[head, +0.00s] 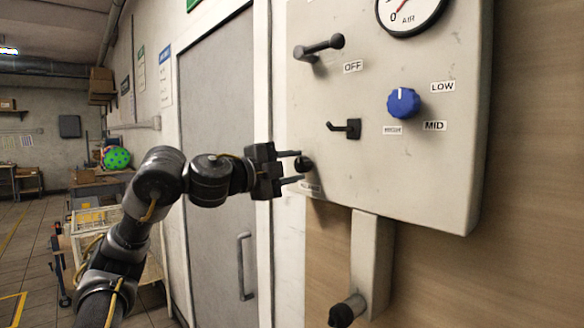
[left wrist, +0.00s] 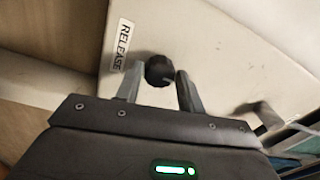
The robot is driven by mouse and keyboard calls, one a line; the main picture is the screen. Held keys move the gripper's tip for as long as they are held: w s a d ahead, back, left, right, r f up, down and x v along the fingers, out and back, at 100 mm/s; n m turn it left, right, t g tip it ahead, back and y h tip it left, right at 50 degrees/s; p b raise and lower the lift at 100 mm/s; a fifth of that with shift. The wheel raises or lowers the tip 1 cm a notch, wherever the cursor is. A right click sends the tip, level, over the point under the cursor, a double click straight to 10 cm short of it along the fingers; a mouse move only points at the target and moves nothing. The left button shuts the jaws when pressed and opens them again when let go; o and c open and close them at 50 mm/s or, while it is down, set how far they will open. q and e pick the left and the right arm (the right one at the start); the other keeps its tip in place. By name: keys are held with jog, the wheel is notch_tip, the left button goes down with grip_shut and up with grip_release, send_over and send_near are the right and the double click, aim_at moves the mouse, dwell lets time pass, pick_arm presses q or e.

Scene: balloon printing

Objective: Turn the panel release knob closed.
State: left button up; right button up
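The panel release knob (head: 303,165) is a small dark round knob at the lower left of the light grey panel (head: 440,190). In the left wrist view the black knob (left wrist: 159,71) sits beside a label reading RELEASE (left wrist: 122,45). My left gripper (head: 291,168) reaches the panel from the left, its two fingers apart on either side of the knob. In the left wrist view, the left gripper's fingertips (left wrist: 157,80) flank the knob, the right one very near it. I cannot tell whether they touch it. My right gripper is in neither view.
Above on the panel are a black lever (head: 320,47) by the OFF label, a blue dial (head: 403,102) with LOW and MID labels, and a small black hook-like handle (head: 346,128). A black-ended nozzle (head: 346,311) sticks out below. A grey door (head: 220,150) stands behind my arm.

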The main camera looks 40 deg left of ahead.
pick_arm(q)
jog(key=o, duration=0.3)
jog(key=shift+s, duration=0.1)
jog(key=s+b, duration=0.2)
jog(key=s, duration=0.8)
jog(key=shift+s+a+f, duration=0.25)
jog(key=shift+s+a, duration=0.05)
jog(key=shift+a, duration=0.15)
